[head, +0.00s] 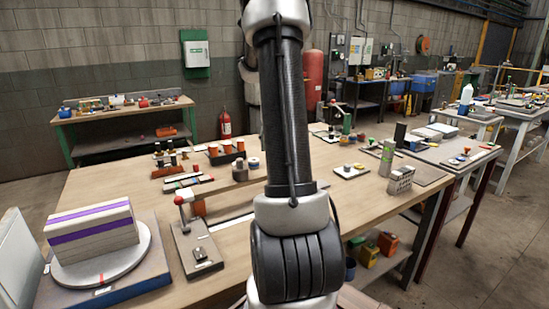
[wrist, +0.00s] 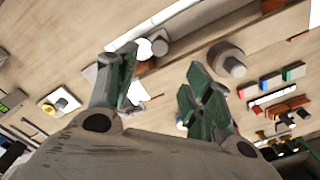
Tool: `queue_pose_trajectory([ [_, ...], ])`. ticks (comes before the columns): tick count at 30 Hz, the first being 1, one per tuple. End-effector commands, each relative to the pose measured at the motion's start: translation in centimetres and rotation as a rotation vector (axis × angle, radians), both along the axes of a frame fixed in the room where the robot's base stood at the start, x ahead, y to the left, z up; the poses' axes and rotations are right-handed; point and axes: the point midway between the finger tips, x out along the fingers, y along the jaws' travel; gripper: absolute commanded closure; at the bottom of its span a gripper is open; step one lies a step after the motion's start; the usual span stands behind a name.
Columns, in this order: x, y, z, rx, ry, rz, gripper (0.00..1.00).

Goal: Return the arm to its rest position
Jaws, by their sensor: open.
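My arm (head: 284,120) stands upright through the middle of the head view, its upper part cut off by the top edge. My gripper (wrist: 160,88) shows in the wrist view with its two green-padded fingers spread apart and nothing between them. It is above the wooden workbench (wrist: 60,65), clear of the things there. My gripper is not visible in the head view. A pale block with purple bands (head: 92,232) sits on a round grey turntable (head: 105,268) at the left. A small grey block with holes (head: 400,180) stands at the right of the bench.
A lever fixture with a red knob (head: 192,235) stands beside the turntable. Several small parts and racks (head: 225,150) stand along the bench's back. Bare wood (head: 110,190) lies left of the racks.

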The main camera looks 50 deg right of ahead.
Motion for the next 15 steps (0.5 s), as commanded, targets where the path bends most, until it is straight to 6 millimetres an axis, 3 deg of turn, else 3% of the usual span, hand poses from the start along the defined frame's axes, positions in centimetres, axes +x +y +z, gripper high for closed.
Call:
queue_pose_trajectory([
  [4, -0.04, 0.03, 0.95, 0.001, 0.000, 0.000, 0.49],
  [15, -0.04, 0.03, 1.01, 0.001, 0.000, 0.000, 0.49],
])
